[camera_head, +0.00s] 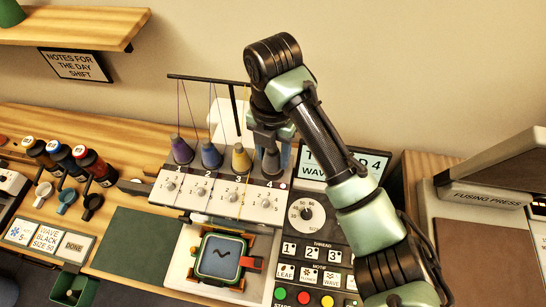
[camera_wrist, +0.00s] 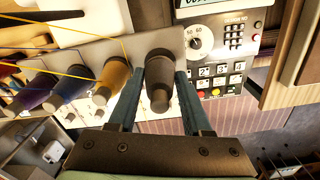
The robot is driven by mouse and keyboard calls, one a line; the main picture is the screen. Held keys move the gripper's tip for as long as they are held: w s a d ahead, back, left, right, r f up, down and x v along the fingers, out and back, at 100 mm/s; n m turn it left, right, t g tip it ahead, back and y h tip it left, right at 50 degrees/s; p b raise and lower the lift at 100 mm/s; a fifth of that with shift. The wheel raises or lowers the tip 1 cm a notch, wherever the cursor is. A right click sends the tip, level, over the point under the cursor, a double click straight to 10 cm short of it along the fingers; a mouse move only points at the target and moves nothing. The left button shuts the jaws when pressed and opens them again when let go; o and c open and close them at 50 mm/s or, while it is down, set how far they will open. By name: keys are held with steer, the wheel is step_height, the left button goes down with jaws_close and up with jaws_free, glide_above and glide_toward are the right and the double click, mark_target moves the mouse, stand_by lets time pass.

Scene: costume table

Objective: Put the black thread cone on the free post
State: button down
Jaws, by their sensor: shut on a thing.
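My gripper (camera_head: 272,147) points down over the fourth place of the white numbered thread stand (camera_head: 215,203). Its two fingers (camera_wrist: 160,76) are shut on the sides of the black thread cone (camera_wrist: 158,92), which looks dark grey. The cone also shows under my gripper in the head view (camera_head: 271,163), upright, at the right end of the row. The post is hidden by the cone, and I cannot tell whether the cone's base rests on the stand. Purple (camera_head: 182,151), blue (camera_head: 211,156) and yellow (camera_head: 241,159) cones stand on the other places.
A thin dark rail (camera_head: 205,79) with threads hangs above the cones. A control panel (camera_head: 313,235) with a dial stands right of the stand. An embroidery hoop (camera_head: 221,257) lies in front. Ink bottles (camera_head: 95,166) stand at left, beside a clear green mat (camera_head: 132,244).

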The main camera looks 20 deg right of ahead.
steer(key=shift+f, duration=0.9)
steer(key=shift+f, duration=0.1)
steer(key=shift+f, duration=0.15)
steer(key=shift+c, duration=1.7)
jaws_free()
step_height(320, 180, up, 13)
steer(key=shift+f+p, duration=0.2)
steer(key=shift+p, duration=0.2)
